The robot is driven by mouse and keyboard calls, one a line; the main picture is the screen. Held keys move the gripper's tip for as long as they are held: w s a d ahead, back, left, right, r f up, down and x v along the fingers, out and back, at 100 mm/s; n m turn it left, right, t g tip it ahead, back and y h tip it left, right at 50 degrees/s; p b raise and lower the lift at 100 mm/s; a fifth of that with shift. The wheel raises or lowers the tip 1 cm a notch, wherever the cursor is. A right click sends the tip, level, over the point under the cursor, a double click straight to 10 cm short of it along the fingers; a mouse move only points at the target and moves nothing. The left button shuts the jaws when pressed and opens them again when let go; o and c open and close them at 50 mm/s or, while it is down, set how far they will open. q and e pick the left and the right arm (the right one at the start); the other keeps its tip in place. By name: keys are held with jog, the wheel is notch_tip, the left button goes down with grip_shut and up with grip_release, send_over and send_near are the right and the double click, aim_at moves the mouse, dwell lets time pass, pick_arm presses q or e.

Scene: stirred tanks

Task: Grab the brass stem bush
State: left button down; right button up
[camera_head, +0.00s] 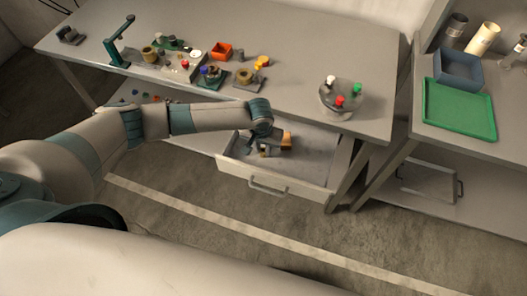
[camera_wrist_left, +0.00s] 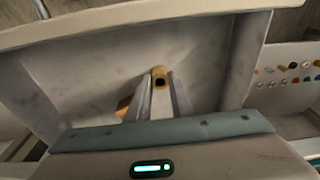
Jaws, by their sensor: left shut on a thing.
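The brass stem bush (camera_wrist_left: 160,74) is a small tan-gold ring-like piece with a dark hole, seen between the fingertips in the left wrist view. My left gripper (camera_wrist_left: 160,88) is shut on it, inside the open drawer (camera_head: 239,168). In the head view my left gripper (camera_head: 266,150) reaches down into the drawer from the left, and the bush is too small there to make out surely. I cannot tell whether the bush is clear of the drawer floor. My right gripper is not in view.
An orange thing (camera_head: 287,138) lies in the drawer beside my gripper. The bench top (camera_head: 300,65) above holds an orange bin (camera_head: 220,51), a round stand with coloured knobs (camera_head: 342,97) and several small parts. A green tray (camera_head: 459,110) and a blue-grey bin (camera_head: 458,75) stand at right.

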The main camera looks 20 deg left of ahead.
pick_arm(q)
jog(key=shift+r, duration=0.1)
jog(key=shift+r+b, duration=0.35)
jog(key=shift+r, duration=0.2)
notch_tip(320, 180, up, 2)
jog(key=shift+r+b, duration=0.15)
jog(key=shift+b, duration=0.4)
jog(key=s+d+r+b, duration=0.3)
jog(key=d+r, duration=0.4)
jog(key=d, duration=0.4)
jog(key=shift+s+r, duration=0.25)
jog(key=shift+s, duration=0.05)
jog(key=shift+f, duration=0.1)
